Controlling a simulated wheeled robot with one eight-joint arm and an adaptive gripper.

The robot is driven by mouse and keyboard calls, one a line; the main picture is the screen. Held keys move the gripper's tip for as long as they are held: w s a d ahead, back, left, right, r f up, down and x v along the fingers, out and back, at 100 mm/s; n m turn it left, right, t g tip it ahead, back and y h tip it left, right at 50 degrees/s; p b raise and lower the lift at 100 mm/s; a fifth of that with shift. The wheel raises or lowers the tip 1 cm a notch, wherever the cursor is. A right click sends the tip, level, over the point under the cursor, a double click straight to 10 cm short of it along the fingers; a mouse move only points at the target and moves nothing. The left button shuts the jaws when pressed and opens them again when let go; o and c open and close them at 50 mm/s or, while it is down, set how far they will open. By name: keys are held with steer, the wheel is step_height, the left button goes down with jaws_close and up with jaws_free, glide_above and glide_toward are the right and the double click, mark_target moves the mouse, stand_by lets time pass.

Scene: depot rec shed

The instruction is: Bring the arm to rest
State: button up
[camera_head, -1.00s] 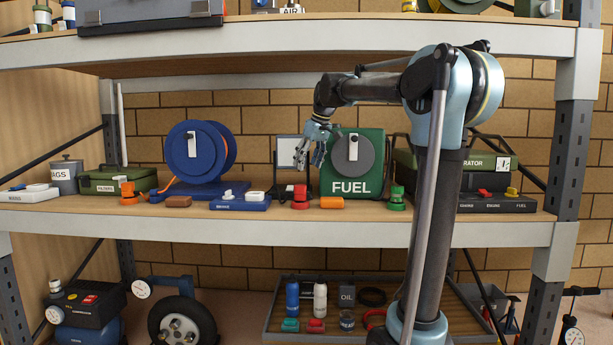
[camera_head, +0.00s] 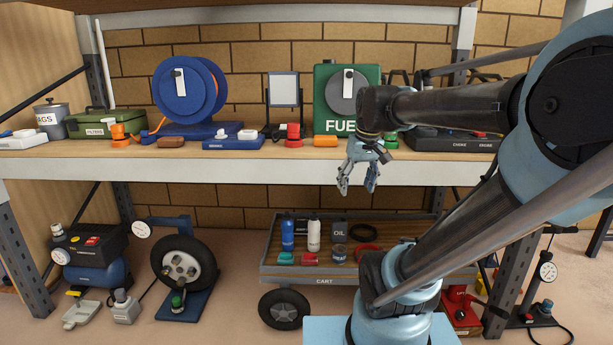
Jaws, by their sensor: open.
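My arm reaches in from the right of the head view, folded back over my own base. My gripper (camera_head: 358,188) hangs at its end with the fingers pointing down, spread apart and with nothing between them.
The shelf holds a blue reel (camera_head: 183,112), a green FILTERS case (camera_head: 107,122), a red knob (camera_head: 293,136) and an orange cylinder (camera_head: 325,141). Below stands a cart (camera_head: 335,277) with bottles. A compressor (camera_head: 95,262) and a wheel (camera_head: 184,268) are at lower left.

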steer(key=s+d+f+m+h, duration=0.1)
steer(key=s+d+f, duration=0.3)
steer(key=s+f, duration=0.8)
step_height(320, 180, down, 3)
steer(key=shift+s+d+f+m, duration=0.2)
steer(key=shift+m, duration=0.7)
steer(key=shift+w+f, duration=0.2)
steer(key=shift+w, duration=0.25)
